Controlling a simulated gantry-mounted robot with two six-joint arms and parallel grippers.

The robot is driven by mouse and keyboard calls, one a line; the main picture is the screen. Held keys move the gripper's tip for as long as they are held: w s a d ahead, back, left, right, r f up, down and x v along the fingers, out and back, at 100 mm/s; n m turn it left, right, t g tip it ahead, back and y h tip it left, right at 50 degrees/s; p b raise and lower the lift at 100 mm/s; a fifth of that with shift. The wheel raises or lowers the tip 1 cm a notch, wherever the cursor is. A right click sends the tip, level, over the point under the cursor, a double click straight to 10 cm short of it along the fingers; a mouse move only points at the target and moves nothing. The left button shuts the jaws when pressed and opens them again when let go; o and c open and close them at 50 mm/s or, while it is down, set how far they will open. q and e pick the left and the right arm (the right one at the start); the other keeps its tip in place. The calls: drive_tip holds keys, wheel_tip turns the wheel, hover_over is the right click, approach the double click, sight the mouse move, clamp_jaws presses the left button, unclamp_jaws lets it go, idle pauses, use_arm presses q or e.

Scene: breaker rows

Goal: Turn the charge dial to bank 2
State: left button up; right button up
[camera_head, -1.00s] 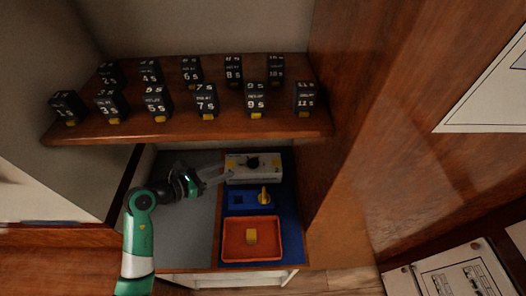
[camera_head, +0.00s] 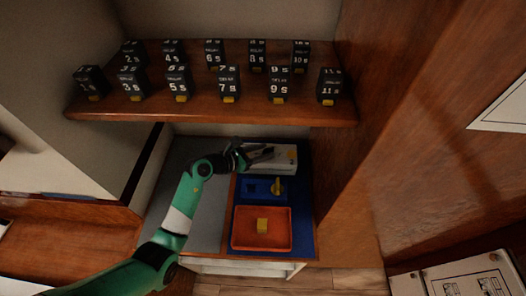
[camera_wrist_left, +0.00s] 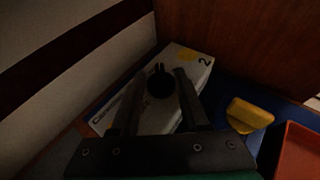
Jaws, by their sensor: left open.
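The charge dial is a black round knob (camera_wrist_left: 160,84) on a white box (camera_wrist_left: 188,62). The box also shows in the head view (camera_head: 284,166), at the back of the lower shelf, where my gripper hides the knob. In the wrist view a "2" is printed near the box's far right end, beside a yellow patch. My left gripper (camera_head: 262,153) is open over the box. In the wrist view its fingers (camera_wrist_left: 161,76) show on either side of the knob; I cannot tell whether they touch it. My right gripper is not in view.
A blue block with a yellow lever (camera_head: 278,187) stands in front of the box. An orange tray (camera_head: 261,246) holding a yellow block (camera_head: 262,226) is nearer. The upper shelf (camera_head: 200,113) carries several black numbered breakers. The grey panel (camera_head: 205,215) at left is bare.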

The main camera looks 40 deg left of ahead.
use_arm(q)
clamp_jaws()
drive_tip(key=shift+f, duration=0.1)
drive_tip(key=shift+a+f+m+g+h+b, duration=0.1)
drive_tip(key=shift+a+m+g+h+b, duration=0.15)
drive_tip(key=shift+m+h+b, duration=0.55)
drive_tip(key=m+g+h+b, duration=0.1)
drive_tip(key=m+h+b, duration=0.1)
drive_tip(key=b, duration=0.2)
drive_tip(key=m+g+h+b, duration=0.1)
drive_tip(key=m+h+b, duration=0.1)
drive_tip(key=b, duration=0.3)
drive_tip(key=m+g+h+b, duration=0.1)
drive_tip(key=b, duration=0.3)
drive_tip(key=shift+w+a+f+m+h+b, duration=0.15)
drive_tip(key=shift+w+a+m+h+b, duration=0.15)
drive_tip(key=shift+a+m+h, duration=0.1)
drive_tip(key=shift+r+m+g+h+b, duration=0.3)
drive_tip(key=shift+g+b, duration=0.25)
drive_tip(key=shift+b, duration=0.2)
unclamp_jaws()
